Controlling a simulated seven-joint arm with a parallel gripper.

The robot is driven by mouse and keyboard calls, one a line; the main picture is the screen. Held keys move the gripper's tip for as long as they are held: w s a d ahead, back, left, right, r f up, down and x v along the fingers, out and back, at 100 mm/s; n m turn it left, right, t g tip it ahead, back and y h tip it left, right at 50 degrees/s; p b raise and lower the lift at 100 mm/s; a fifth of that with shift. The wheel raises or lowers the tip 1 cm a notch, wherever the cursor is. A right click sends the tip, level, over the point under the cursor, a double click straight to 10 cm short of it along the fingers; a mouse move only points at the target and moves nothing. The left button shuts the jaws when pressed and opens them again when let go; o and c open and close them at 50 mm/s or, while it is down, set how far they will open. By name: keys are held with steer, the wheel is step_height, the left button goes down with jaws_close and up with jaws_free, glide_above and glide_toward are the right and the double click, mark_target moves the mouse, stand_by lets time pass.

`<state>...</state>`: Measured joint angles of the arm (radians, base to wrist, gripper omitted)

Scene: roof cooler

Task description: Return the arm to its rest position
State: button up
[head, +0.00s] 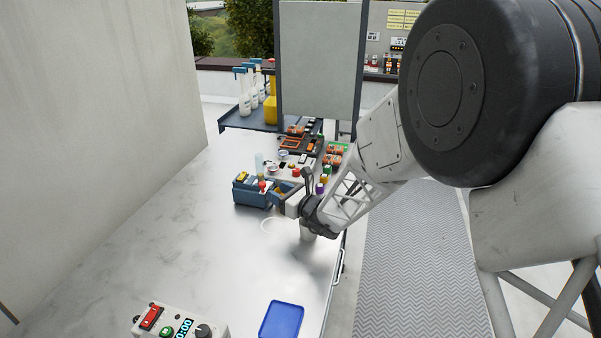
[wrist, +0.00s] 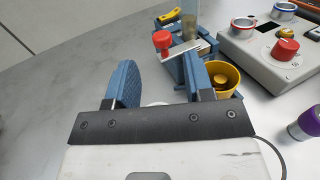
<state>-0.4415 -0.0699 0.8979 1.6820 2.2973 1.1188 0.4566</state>
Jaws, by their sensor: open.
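My gripper is open, with its two blue fingers apart in the wrist view (wrist: 160,75). No object is visibly held between them. In the head view my gripper (head: 290,198) is low over the white table, just right of a blue holder (head: 252,192). In the wrist view the blue holder (wrist: 172,66) lies just beyond the fingers, with a red-knobbed item (wrist: 162,42) on it. A yellow cup (wrist: 222,76) is beside the right finger; whether they touch is unclear. My forearm stretches from the upper right down to the table.
The near table holds a timer box (head: 178,322) and a blue tray (head: 282,319). A grey panel (head: 320,60) stands behind. The table's left middle is clear.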

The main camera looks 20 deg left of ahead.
steer(key=s+d+r+n+g+h, duration=0.4)
steer(key=s+d+r+n+g, duration=0.2)
steer(key=s+d+r+n, duration=0.8)
steer(key=s+d+r+n+t+h, duration=0.1)
steer(key=s+d+n+h, duration=0.3)
steer(key=s+d, duration=0.7)
steer(key=s+d+r+n+h, duration=0.1)
steer(key=s+d+n+h, duration=0.3)
steer(key=d, duration=1.6)
steer(key=s+h, duration=0.4)
steer(key=s, duration=0.4)
steer(key=shift+s+t+h, duration=0.25)
steer(key=shift+t+h, duration=0.15)
